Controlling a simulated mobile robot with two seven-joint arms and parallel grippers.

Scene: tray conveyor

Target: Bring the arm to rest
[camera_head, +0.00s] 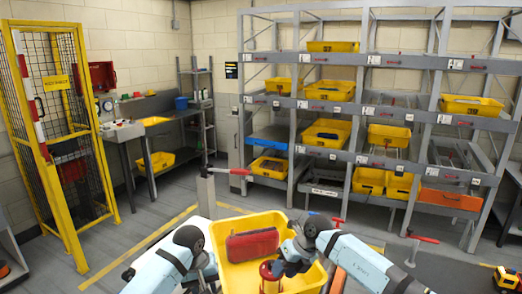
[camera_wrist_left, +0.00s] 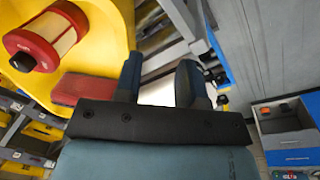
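A yellow bin (camera_head: 226,268) stands in front of me, and its wall fills the left of the left wrist view (camera_wrist_left: 112,20). A red case (camera_head: 252,244) lies in it. A red-ended, cream-bodied cylinder (camera_head: 270,274) is also in the bin, seen larger in the left wrist view (camera_wrist_left: 48,38). My right gripper (camera_head: 283,264) is over the bin's right part, close to the cylinder; its fingers are too small to read. My left gripper (camera_wrist_left: 158,80) is just outside the bin's left side, its fingers apart with nothing between them.
A grey shelf rack (camera_head: 345,108) with several yellow bins stands at the back. A yellow-framed cage (camera_head: 62,130) and a workbench (camera_head: 125,130) are at the left. Red-handled posts (camera_head: 240,172) stand near the bin. Floor is open at the left.

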